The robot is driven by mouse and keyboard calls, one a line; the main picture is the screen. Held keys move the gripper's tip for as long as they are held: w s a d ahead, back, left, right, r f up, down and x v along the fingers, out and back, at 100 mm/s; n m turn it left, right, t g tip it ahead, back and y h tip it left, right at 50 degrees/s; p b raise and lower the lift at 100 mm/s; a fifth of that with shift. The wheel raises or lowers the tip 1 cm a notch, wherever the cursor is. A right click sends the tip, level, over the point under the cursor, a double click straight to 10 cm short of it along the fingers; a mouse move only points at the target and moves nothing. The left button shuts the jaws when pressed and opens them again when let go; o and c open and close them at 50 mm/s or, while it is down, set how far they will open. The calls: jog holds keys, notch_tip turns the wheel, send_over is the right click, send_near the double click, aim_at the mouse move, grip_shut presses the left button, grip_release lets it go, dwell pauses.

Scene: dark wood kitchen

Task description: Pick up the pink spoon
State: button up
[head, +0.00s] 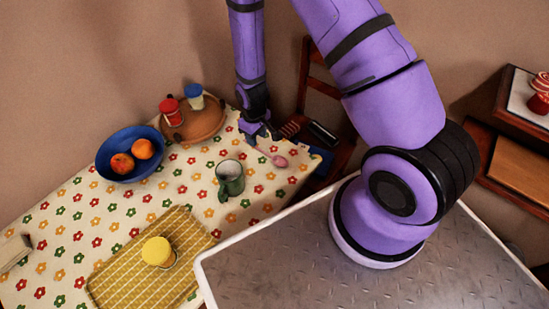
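The pink spoon (279,161) lies on the flowered tablecloth near the table's right end. Its rounded end points to the lower right, and its thin handle runs up left toward my gripper. My gripper (260,137) points down just above and behind the handle end of the spoon. It is small and dark in this view, so I cannot tell how far apart the fingers are. I also cannot tell whether they touch the handle. The spoon appears to rest on the cloth.
A green mug (230,180) stands left of the spoon. A blue bowl (129,152) with fruit, a round wooden tray (204,121) with red- and blue-lidded jars, and a yellow-lidded jar (158,252) on a checked mat (120,279) stand farther left. A wooden chair (318,88) is behind.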

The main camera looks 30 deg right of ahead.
aim_at(259, 149)
jog(key=shift+s+d+f, duration=0.1)
jog(key=shift+d+f, duration=0.05)
jog(key=shift+f, duration=1.1)
jog(key=shift+s+d+f, duration=0.1)
jog(key=shift+d+f, duration=0.05)
jog(key=shift+f, duration=1.1)
grip_shut()
